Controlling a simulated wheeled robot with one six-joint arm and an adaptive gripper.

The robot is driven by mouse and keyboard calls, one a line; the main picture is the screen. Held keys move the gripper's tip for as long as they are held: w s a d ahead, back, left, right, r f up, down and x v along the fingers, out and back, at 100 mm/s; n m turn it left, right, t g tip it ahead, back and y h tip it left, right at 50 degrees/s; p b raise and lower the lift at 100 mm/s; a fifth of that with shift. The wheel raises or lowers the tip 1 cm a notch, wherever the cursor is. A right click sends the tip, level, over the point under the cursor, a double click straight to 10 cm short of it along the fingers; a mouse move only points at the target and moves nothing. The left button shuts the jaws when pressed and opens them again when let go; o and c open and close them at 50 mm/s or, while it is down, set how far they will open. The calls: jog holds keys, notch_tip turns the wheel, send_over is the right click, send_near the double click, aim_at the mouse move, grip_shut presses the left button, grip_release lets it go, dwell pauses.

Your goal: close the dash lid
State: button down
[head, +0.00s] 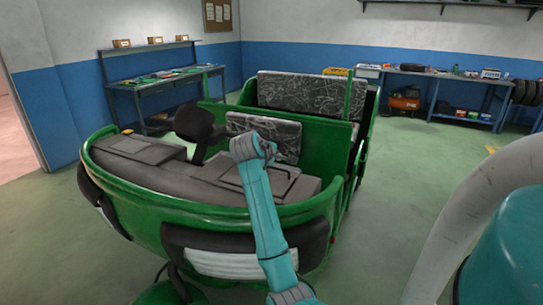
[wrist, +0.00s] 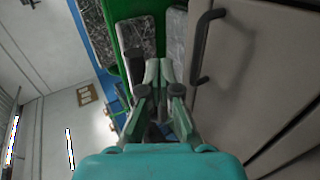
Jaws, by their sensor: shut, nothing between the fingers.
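The grey dash lid (wrist: 235,75) with its dark bar handle (wrist: 203,45) fills the right side of the wrist view. In the head view the handle (head: 284,169) shows on the right part of the dash, just right of my arm. The lid (head: 232,172) looks about level with the dash top; I cannot tell if a gap remains under it. My gripper (wrist: 158,66) is shut and empty, just left of the handle in the wrist view and apart from it. My arm hides its fingers in the head view.
The green rickshaw body (head: 215,213) surrounds the dash (head: 200,187). A dark steering wheel (head: 194,122) stands left of my arm, with patterned seats (head: 305,95) behind. Workbenches (head: 160,82) line the walls.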

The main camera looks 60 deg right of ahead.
aim_at(278, 175)
jog(key=shift+d+f, duration=0.6)
jog(key=shift+f, duration=0.2)
jog(key=shift+d+f, duration=0.55)
jog(key=shift+f, duration=0.2)
jog(key=shift+w+d+r, duration=0.1)
jog(key=shift+d+r, duration=0.05)
jog(key=shift+r, duration=0.45)
notch_tip(278, 175, up, 12)
jog(key=d, duration=0.2)
jog(key=shift+d+r, duration=0.25)
